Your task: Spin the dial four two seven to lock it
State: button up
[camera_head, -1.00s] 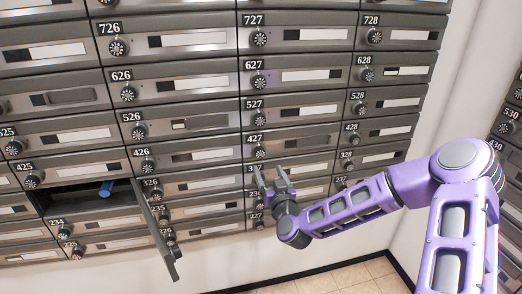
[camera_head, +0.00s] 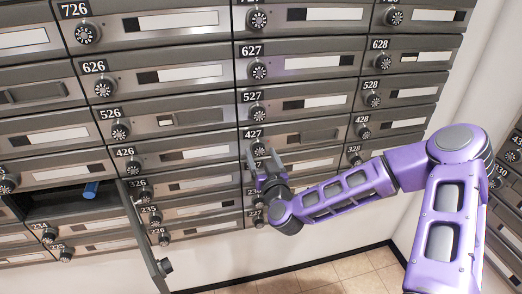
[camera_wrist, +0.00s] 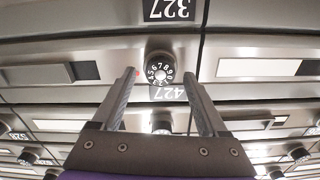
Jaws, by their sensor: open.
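The 427 dial (camera_wrist: 159,70) is a black knob with white digits, seen upside down in the wrist view above its 427 label (camera_wrist: 170,92). In the head view the 427 label (camera_head: 253,134) shows, and the dial below it is largely behind my fingers. My gripper (camera_head: 263,158) is open. In the wrist view its two grey fingers (camera_wrist: 163,80) stand on either side of the dial, with gaps to it. I cannot tell how far the tips are from the face. A small red dot shows left of the dial.
Rows of grey mailboxes with dials surround it; the 527 dial (camera_head: 257,112) is just above. An open box door (camera_head: 150,250) juts out at the lower left, beside an open compartment holding a blue item (camera_head: 91,190). Tiled floor (camera_head: 335,278) shows below.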

jog(key=shift+c, duration=0.3)
grip_shut()
jog(key=shift+m, duration=0.3)
